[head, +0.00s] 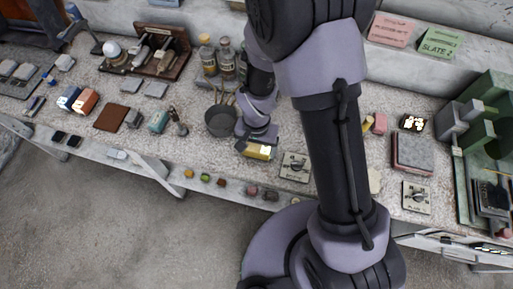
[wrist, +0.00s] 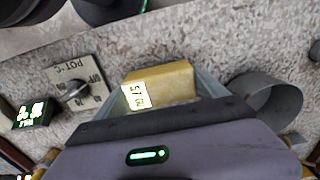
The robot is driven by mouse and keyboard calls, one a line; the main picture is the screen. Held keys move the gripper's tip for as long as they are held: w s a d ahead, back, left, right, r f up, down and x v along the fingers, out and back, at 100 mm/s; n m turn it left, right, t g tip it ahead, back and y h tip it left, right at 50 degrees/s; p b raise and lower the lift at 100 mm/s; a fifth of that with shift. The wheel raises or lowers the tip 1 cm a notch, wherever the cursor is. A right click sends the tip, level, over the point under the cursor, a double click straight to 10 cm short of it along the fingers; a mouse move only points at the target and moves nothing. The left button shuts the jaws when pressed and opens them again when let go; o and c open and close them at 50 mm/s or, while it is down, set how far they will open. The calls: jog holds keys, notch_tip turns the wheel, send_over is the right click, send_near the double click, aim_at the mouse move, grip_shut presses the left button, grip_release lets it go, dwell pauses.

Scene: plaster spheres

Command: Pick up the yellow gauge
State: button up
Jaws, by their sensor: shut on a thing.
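The yellow gauge (head: 252,151) is a small block with a lit white display. It is at my gripper (head: 259,144) near the bench's front edge, left of a switch plate. In the wrist view, the gauge (wrist: 170,80) lies between the two fingers of my gripper (wrist: 163,88), which are shut on its ends. Its display faces left and its top is clear to see. Its lower side is partly hidden by my gripper body. I cannot tell whether it touches the bench or is slightly above it.
A knob plate (wrist: 80,85) and a small lit display box (wrist: 33,113) are left of the gauge in the wrist view. A round grey pan (wrist: 268,102) is close on the right. Bottles (head: 208,58) stand behind the pan. Small items line a lower ledge.

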aim_at(256, 146)
jog(key=shift+r+p, duration=0.85)
jog(key=shift+r, duration=1.1)
jog(key=s+d, duration=0.7)
jog(key=s, duration=0.1)
jog(key=shift+d+r+p, duration=0.3)
jog(key=shift+r+p, duration=0.05)
jog(key=shift+r, duration=0.05)
jog(key=r+p, duration=0.1)
jog(key=p, duration=0.1)
jog(key=shift+s+d+p, duration=0.1)
jog(key=shift+p, duration=0.25)
jog(key=p, duration=0.4)
jog(key=shift+d, duration=0.25)
jog(key=s+d+p, duration=0.1)
jog(key=p, duration=0.3)
jog(key=shift+s+p, duration=0.25)
jog(key=shift+p, duration=0.15)
jog(key=shift+s+d+f, duration=0.4)
jog(key=shift+s+d, duration=0.2)
jog(key=shift+s, duration=0.05)
jog(key=shift+s+d, duration=0.3)
